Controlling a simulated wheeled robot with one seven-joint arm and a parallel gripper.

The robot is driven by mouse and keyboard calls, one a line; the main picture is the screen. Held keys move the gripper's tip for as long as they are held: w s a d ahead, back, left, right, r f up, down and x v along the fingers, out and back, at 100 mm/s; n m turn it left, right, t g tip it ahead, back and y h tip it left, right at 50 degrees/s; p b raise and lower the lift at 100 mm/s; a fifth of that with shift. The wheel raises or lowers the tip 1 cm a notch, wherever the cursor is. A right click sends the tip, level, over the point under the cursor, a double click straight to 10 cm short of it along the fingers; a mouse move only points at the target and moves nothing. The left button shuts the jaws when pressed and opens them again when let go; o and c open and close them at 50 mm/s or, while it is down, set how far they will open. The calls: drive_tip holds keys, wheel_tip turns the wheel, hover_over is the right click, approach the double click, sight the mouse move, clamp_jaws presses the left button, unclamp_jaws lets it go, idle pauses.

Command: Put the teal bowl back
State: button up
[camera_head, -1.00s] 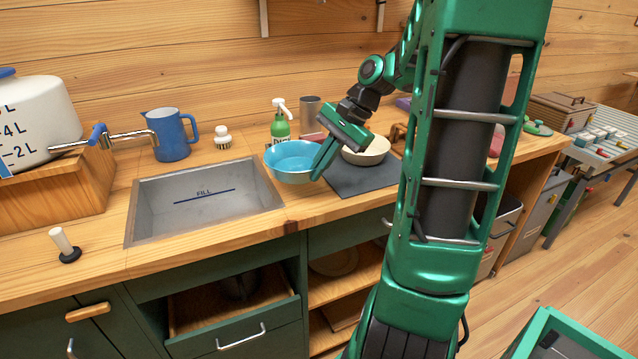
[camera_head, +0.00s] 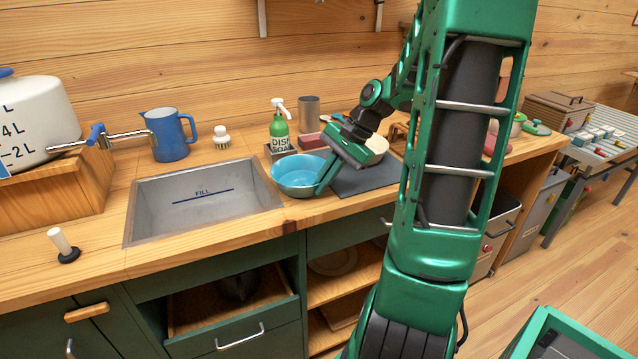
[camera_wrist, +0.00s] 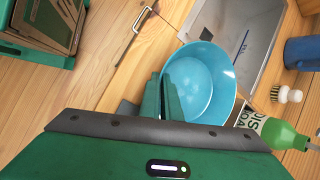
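The teal bowl (camera_head: 292,178) is upright on or just above the wooden counter, between the sink and a dark mat. In the wrist view the bowl (camera_wrist: 207,78) is seen from above and looks empty. My gripper (camera_head: 322,187) is at the bowl's right side. In the wrist view its two fingers (camera_wrist: 162,98) are close together, one on each side of the bowl's near rim, shut on it. Whether the bowl's base touches the counter is hard to tell.
The metal sink (camera_head: 150,220) is just left of the bowl. The dark mat (camera_head: 362,182) and a cream bowl (camera_head: 378,148), partly hidden by my gripper, are to the right. A green soap bottle (camera_head: 279,130) stands close behind, with a blue jug (camera_head: 170,138) farther left.

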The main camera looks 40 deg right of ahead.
drive_tip(key=o, duration=0.4)
drive_tip(key=shift+c, duration=0.2)
drive_tip(key=shift+r, duration=0.1)
drive_tip(key=v, duration=1.2)
drive_tip(key=s+a+f+n+g+h, duration=0.2)
drive_tip(key=s+a+f+n+h, duration=0.25)
drive_tip(key=a, duration=0.45)
drive_tip(key=s+a+f+n, duration=0.1)
drive_tip(key=s+n, duration=0.1)
drive_tip(key=s, duration=0.5)
drive_tip(key=s+a+f+n+g, duration=0.1)
drive_tip(key=s+f+n, duration=0.1)
drive_tip(key=s, duration=0.5)
drive_tip(key=shift+s+f+n, duration=0.2)
drive_tip(key=shift+n, duration=0.35)
drive_tip(key=shift+g, duration=0.3)
